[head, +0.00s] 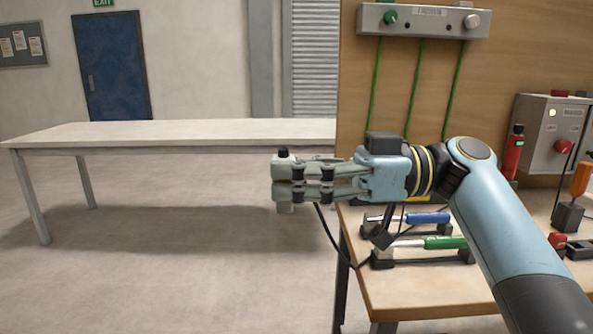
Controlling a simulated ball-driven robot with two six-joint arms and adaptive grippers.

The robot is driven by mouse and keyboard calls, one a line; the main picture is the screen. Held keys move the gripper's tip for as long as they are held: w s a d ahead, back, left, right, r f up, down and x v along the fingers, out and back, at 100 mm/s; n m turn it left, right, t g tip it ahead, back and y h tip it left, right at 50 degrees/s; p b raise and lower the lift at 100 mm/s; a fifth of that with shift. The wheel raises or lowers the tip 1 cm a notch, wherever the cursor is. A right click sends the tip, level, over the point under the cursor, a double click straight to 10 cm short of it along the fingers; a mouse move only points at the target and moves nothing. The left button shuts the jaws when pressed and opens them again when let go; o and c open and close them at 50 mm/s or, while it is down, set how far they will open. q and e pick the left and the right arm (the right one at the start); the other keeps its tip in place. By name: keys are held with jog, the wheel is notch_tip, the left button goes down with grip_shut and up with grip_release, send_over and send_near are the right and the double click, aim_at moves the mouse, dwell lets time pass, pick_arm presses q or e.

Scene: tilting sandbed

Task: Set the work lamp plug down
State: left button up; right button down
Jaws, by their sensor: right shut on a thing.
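My right gripper (283,178) reaches in from the right, its fingers pointing left past the left edge of the wooden workbench. It is shut on a small pale plug (285,206) with a dark top, which shows above and below the fingertips. The fingers hide the plug's middle. A thin black cable (326,232) hangs near the fingers and runs down to the bench edge. The plug is in the air, apart from any surface. My left gripper is not in view.
A long pale table (170,131) stands at the left with a bare top. The wooden workbench (420,294) at the right carries a blue-handled tool (428,218), a green-handled tool (445,242) and a grey control box (553,130). Open floor lies between table and bench.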

jog(key=s+d+r+m+t+h, duration=0.4)
jog(key=s+d+r+m+t, duration=0.3)
jog(key=r+t, duration=0.35)
jog(key=w+a+f+n+g+y, duration=0.1)
jog(key=w+a+f+n+g, duration=0.15)
jog(key=f+n+g, duration=0.5)
jog(key=w+a+f+n+g+y, duration=0.15)
jog(key=w+f+n+g, duration=0.3)
jog(key=g, duration=0.65)
jog(key=s+d+f+m+t, duration=0.2)
jog(key=s+d+f+t, duration=0.15)
jog(key=f, duration=0.25)
jog(key=s+d+f+m+t+y, duration=0.1)
jog(key=s+d+f+m+t, duration=0.2)
jog(key=f, duration=0.4)
jog(key=s+d+f+m+t, duration=0.2)
jog(key=s+f+t, duration=0.2)
jog(key=f+t, duration=0.15)
jog(key=w+d+r+m+t+h, duration=0.3)
jog(key=r+m+t+h, duration=0.1)
jog(key=r, duration=0.4)
jog(key=w+d+r+m+t+h, duration=0.3)
jog(key=r+m+t, duration=0.3)
jog(key=r, duration=0.3)
jog(key=shift+w+d+r+t+h, duration=0.2)
jog(key=shift+w+r+t+h, duration=0.05)
jog(key=shift+t+h, duration=0.65)
jog(key=shift+m, duration=0.3)
